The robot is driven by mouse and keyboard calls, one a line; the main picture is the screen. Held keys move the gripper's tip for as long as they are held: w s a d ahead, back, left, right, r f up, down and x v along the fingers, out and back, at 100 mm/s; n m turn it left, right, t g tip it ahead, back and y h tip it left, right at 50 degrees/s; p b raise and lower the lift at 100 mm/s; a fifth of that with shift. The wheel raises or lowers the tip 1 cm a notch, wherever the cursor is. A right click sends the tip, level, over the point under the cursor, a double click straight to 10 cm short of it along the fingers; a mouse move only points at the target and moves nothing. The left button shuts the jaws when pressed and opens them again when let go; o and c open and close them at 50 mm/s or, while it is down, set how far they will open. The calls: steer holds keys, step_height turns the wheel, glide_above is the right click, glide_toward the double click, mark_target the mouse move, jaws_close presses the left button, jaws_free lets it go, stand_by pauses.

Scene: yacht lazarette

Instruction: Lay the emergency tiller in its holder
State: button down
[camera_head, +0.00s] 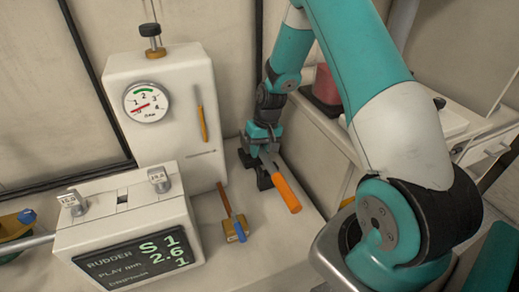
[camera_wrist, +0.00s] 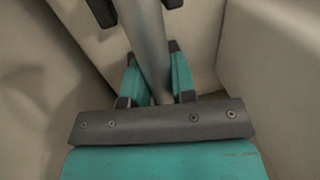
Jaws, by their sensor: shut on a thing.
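The emergency tiller, a grey metal bar with an orange grip (camera_head: 287,194), slants down to the right beside the gauge box. My gripper (camera_head: 266,150) is shut on its grey bar. In the wrist view the bar (camera_wrist: 148,45) runs between the two teal fingers (camera_wrist: 158,82). The black holder (camera_head: 263,179) stands on the pale ledge directly below the bar. Dark upright pieces, apparently the holder, flank the bar at the top of the wrist view (camera_wrist: 102,12). I cannot tell whether the bar rests in the holder or is just above it.
A white gauge box (camera_head: 160,108) stands left of the holder. A rudder-play display box (camera_head: 125,225) is in front of it. A brass piece with a blue tab (camera_head: 235,229) lies on the ledge. A red container (camera_head: 326,85) stands at right, behind my arm.

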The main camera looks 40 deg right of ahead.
steer(key=shift+f+b, duration=0.7)
steer(key=shift+f, duration=0.4)
stand_by(0.4)
steer(key=c, duration=0.8)
jaws_free()
steer(key=shift+c, duration=0.2)
steer(key=d+r, duration=0.3)
steer(key=r, duration=1.4)
steer(key=shift+s+d, duration=0.15)
steer(key=shift+s, duration=0.25)
steer(key=shift+r, duration=0.2)
